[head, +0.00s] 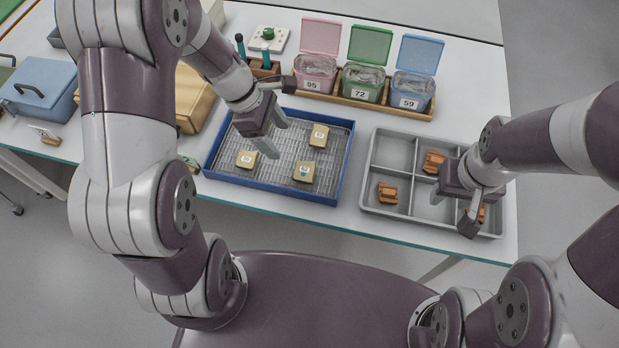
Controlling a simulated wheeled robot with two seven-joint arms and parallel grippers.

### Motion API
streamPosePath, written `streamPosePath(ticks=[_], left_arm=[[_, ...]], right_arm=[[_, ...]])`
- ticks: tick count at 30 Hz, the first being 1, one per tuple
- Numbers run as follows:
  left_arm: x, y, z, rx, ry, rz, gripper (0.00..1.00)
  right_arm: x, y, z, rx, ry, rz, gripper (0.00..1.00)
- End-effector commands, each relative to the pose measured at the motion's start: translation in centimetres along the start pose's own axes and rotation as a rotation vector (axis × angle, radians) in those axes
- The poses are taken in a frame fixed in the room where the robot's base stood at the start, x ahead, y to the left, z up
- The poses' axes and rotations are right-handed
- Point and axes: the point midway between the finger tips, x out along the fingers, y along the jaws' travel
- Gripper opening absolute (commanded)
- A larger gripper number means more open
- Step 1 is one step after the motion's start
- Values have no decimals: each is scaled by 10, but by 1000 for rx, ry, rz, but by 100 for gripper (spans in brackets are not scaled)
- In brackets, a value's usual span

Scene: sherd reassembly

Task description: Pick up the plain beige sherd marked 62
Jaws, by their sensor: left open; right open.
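Each bears a small white label; the numbers are too small to read, so I cannot tell which is 62. My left gripper (276,136) is open and empty above the tray, between the left and back-right sherds.
The grey divided tray (400,212) holds other orange-brown pieces (387,193). Lidded pink (315,75), green (362,82) and blue (412,91) boxes labelled 95, 72 and 59 stand open behind. A tan box (196,98) and blue case (42,88) stand left.

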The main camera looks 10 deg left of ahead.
Motion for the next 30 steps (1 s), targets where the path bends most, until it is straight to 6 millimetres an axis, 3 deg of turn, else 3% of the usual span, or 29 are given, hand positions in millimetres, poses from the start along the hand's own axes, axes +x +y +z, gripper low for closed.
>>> streamPosePath(ticks=[2,9,14,21,30], left_arm=[[7,-1,0,-20,-2,-5,70],[61,-2,-1,-24,0,-7,70],[79,-2,-1,-22,1,-4,70],[122,-5,-3,-21,1,-4,70],[127,-5,-2,-21,2,-2,67]], right_arm=[[2,0,0,0,0,0,45],[15,0,2,0,0,0,45],[18,0,2,0,0,0,45],[30,0,4,0,0,0,45],[30,0,3,0,0,0,45]])
